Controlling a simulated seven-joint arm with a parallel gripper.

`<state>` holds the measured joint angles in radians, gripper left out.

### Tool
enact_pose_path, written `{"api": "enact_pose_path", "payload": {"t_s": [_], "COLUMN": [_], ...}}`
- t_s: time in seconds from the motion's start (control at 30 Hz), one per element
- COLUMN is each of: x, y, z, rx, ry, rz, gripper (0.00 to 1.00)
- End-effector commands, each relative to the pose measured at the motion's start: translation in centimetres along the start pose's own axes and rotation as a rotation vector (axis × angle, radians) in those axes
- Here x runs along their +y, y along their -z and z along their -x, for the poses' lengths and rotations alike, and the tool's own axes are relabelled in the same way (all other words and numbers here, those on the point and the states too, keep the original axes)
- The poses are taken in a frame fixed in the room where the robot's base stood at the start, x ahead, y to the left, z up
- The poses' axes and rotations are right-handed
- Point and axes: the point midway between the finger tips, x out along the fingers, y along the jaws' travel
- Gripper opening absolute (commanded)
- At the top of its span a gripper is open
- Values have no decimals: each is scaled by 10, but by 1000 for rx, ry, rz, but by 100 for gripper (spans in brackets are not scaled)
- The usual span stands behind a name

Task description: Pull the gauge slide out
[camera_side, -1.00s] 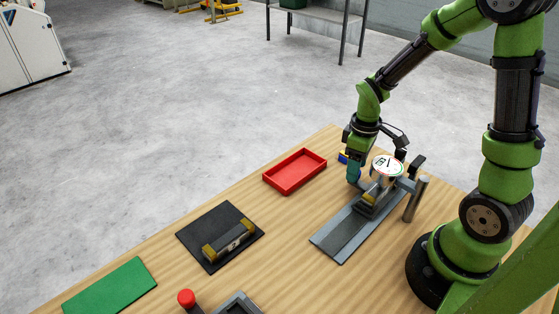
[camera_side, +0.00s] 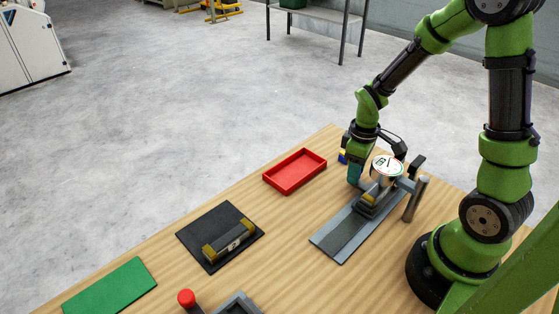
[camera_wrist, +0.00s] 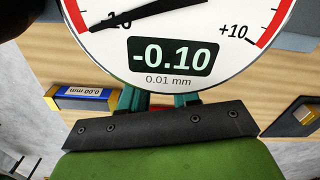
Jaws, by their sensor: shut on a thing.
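The gauge slide carries a round white dial (camera_side: 387,166) above a grey track (camera_side: 342,240) at the right of the table. The dial (camera_wrist: 180,30) fills the top of the wrist view and reads -0.10, 0.01 mm. My gripper (camera_side: 356,178) is low beside the dial, at the far left side of the track's upper end. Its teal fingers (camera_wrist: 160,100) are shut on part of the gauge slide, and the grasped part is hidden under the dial. A block with a yellow end (camera_side: 369,198) sits on the track below the dial.
A grey post (camera_side: 415,198) stands right of the dial. A blue and yellow block (camera_wrist: 85,97) marked 0.00 mm lies close to my gripper. A red tray (camera_side: 295,172), a black mat (camera_side: 190,235) with a yellow-ended block (camera_side: 229,240), and a green mat (camera_side: 110,286) lie leftward.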

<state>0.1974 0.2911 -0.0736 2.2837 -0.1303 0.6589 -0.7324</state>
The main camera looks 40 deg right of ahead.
Motion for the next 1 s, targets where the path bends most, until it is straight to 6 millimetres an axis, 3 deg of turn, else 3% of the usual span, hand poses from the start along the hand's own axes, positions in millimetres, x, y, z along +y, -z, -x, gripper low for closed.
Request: {"api": "enact_pose_path", "payload": {"t_s": [0.17, 0.5, 0.6, 1.0], "x": [-10, -95, -111, -123], "y": [4, 27, 31, 34], "z": [0, 1, 1, 1], "rx": [1, 2, 3, 5], "ry": [1, 0, 0, 4], "rz": [4, 11, 6, 4], "gripper": [0, 0, 0, 0]}}
